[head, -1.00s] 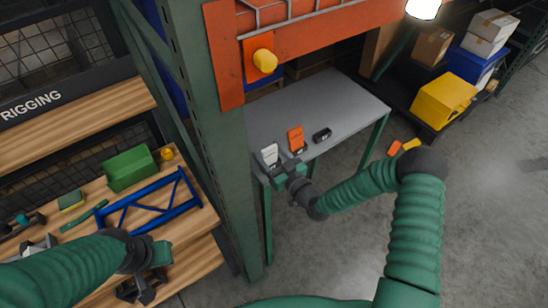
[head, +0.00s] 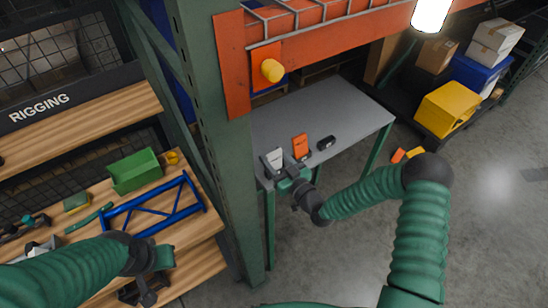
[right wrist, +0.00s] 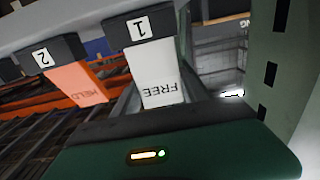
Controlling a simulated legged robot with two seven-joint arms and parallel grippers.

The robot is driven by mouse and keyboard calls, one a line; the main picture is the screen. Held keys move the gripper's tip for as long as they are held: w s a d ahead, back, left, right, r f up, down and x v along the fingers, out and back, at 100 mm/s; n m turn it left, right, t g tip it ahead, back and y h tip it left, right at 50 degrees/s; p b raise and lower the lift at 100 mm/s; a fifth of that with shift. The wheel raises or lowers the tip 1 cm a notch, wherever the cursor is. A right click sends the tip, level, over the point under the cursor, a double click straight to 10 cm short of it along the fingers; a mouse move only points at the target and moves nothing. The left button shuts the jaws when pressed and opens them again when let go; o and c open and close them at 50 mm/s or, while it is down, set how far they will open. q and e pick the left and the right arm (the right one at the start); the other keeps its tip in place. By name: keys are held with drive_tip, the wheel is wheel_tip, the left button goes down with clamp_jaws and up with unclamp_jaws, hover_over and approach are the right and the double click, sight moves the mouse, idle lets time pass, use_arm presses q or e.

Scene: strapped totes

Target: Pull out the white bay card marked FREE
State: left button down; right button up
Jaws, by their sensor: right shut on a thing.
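The white card (head: 275,156) stands in the first black holder on the grey table's near left corner. In the right wrist view the white card (right wrist: 157,75) reads FREE, upside down, and its end is at the black holder (right wrist: 138,28) marked 1. My right gripper (head: 279,168) is shut on the white card; its green body (right wrist: 160,150) fills the bottom of the wrist view. I cannot tell whether the card has slid in its holder. My left gripper (head: 150,284) hangs over the wooden bench, away from the cards; its jaws are unclear.
An orange card (head: 300,146), reading HELD in the wrist view (right wrist: 78,84), stands beside the white one. A black holder (head: 326,143) without a card is further right. A green rack post (head: 220,150) rises close left of the grey table (head: 350,105). Open floor lies right.

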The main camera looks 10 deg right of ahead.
sight(274, 152)
drive_tip(key=shift+r+p, duration=1.25)
drive_tip(key=shift+r, duration=0.75)
drive_tip(key=v, duration=1)
